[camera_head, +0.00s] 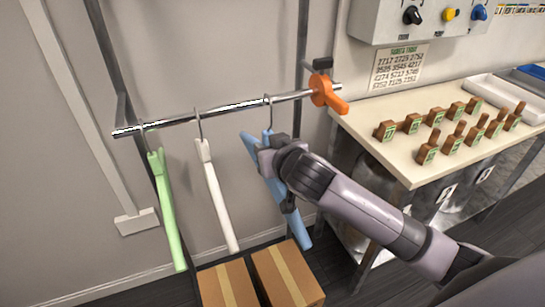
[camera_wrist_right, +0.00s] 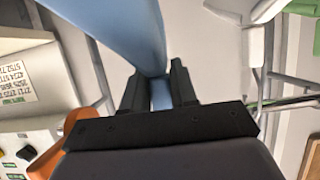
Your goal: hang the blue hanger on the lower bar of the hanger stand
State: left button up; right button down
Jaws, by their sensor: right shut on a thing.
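The blue hanger (camera_head: 252,150) hangs down at the right part of the stand's metal bar (camera_head: 230,107). Its hook (camera_head: 268,99) shows at the bar and looks looped over it, though whether it bears on the bar I cannot tell. My right gripper (camera_head: 266,152) is shut on the blue hanger just below the hook and hides part of its body. In the right wrist view the blue hanger (camera_wrist_right: 125,30) runs between the two dark fingers of my gripper (camera_wrist_right: 158,90). My left gripper is not in view.
A white hanger (camera_head: 217,195) and a green hanger (camera_head: 166,210) hang to the left on the same bar. An orange clamp (camera_head: 325,94) sits at the bar's right end. Cardboard boxes (camera_head: 288,275) stand below. A table (camera_head: 400,155) with several brown blocks stands right.

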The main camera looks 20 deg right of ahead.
aim_at(254, 139)
jog(key=shift+w+a+b, duration=0.1)
jog(key=shift+w+b, duration=1.05)
jog(key=shift+w, duration=1.3)
jog(key=shift+w+f+b, duration=0.1)
jog(key=shift+w+b, duration=0.5)
jog(key=shift+w, duration=0.35)
jog(key=shift+f+b, duration=0.6)
jog(key=shift+f, duration=0.75)
jog(key=c, duration=0.8)
grip_release()
jog(key=shift+s, duration=0.1)
